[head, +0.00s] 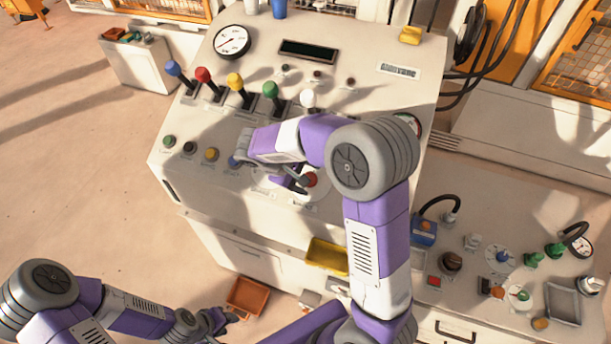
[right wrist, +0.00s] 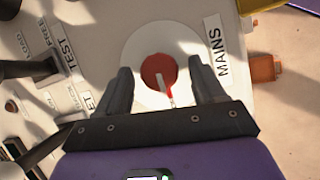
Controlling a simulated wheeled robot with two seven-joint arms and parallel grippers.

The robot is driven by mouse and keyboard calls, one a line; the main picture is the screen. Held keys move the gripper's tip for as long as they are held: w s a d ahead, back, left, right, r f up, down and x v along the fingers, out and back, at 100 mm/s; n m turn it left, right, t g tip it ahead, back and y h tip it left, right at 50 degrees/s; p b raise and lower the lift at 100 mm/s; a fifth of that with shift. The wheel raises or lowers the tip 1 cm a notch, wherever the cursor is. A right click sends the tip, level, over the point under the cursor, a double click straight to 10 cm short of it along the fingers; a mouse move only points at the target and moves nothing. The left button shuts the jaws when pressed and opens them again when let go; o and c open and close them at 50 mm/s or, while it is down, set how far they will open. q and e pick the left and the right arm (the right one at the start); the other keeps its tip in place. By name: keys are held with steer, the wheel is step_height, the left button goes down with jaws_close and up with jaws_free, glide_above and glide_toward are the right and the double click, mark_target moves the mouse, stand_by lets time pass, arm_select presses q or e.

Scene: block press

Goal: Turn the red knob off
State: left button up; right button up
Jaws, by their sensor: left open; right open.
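The red knob (head: 311,180) sits on a round white plate on the sloped panel, partly hidden by my right gripper in the head view. In the right wrist view the red knob (right wrist: 156,70) lies between the two fingertips, with its light pointer toward the bottom of the picture, slightly right. A "MAINS" label (right wrist: 214,46) is beside the plate. My right gripper (right wrist: 162,80) is open, a finger on either side of the knob; contact cannot be told. My left gripper (head: 217,320) is open and empty, low in front of the console near an orange bin.
Colored levers (head: 237,84) and several push buttons are on the panel left of and behind the knob. An orange bin (head: 247,296) and a yellow tray (head: 327,256) are at the console front. A lower bench with knobs and gauges (head: 499,257) is at right.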

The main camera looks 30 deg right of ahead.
arm_select(q)
steer(key=shift+f, duration=0.15)
arm_select(e)
steer(key=v, duration=0.7)
steer(key=shift+a+r, duration=0.2)
steer(key=shift+r, duration=0.1)
